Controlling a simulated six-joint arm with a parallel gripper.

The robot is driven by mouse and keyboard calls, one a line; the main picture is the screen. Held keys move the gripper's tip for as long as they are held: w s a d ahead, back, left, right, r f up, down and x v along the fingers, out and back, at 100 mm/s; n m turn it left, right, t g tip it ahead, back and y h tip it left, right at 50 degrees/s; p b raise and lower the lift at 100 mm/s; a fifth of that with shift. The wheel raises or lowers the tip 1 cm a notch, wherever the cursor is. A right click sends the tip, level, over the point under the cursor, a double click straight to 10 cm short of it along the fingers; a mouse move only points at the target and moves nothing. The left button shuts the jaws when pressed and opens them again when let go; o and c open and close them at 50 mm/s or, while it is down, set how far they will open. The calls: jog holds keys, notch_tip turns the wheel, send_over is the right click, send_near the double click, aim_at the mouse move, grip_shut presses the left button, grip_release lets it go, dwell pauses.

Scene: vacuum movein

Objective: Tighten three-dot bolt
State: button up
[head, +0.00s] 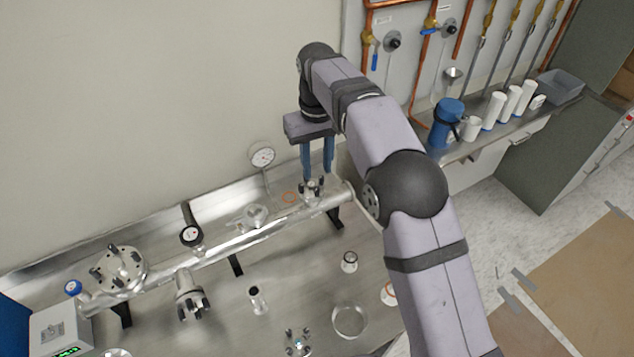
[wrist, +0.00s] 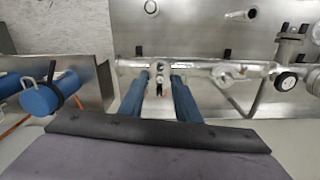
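My gripper (head: 317,178) points down at the right end of the long metal pipe (head: 240,244), its two blue fingers apart. Just below the fingertips is a small flanged port with dark bolts (head: 312,189). In the wrist view my gripper (wrist: 160,76) has its fingers on either side of a small dark bolt-like part (wrist: 159,88), with visible gaps to both fingers. I cannot tell whether they touch anything. Another flange with several dark bolts (head: 119,268) sits at the pipe's left end. Dot marks are too small to read, so I cannot tell which bolt is the three-dot one.
A blue container (head: 447,122) and white bottles stand on the right shelf.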

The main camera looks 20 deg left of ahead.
aim_at(317, 188)
jog(key=shift+f+p, duration=1)
jog(key=shift+f, duration=2.45)
grip_shut()
